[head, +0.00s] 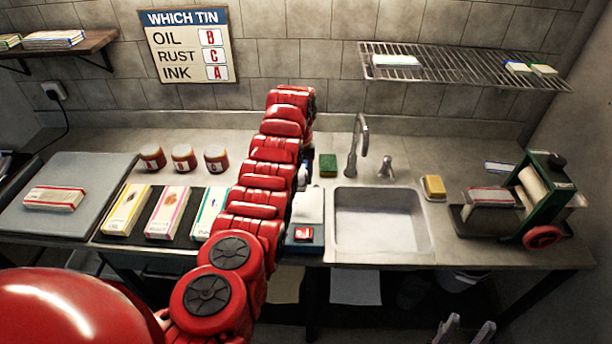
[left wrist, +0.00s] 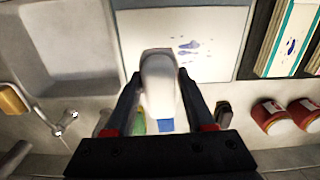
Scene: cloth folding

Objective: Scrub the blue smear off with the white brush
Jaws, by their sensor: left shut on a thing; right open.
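The white brush (left wrist: 158,85) is between the fingers of my left gripper (left wrist: 157,100) in the left wrist view, and the gripper is shut on it. The blue smear (left wrist: 190,48) is several dark blue spots on a white panel (left wrist: 222,70), beyond the brush in that view. I cannot tell whether the brush touches the panel. In the head view my left arm hides the brush and most of the smear's area; part of the white panel (head: 308,205) shows beside the arm. My right gripper (head: 465,328) is low at the right, its two grey fingers apart and empty.
The sink (head: 380,220) and faucet (head: 357,145) are right of the panel. A green sponge (head: 328,165) and yellow block (head: 433,188) lie near the sink. Three jars (head: 183,158) and several boxes (head: 168,212) stand left. A roller press (head: 535,200) is at right.

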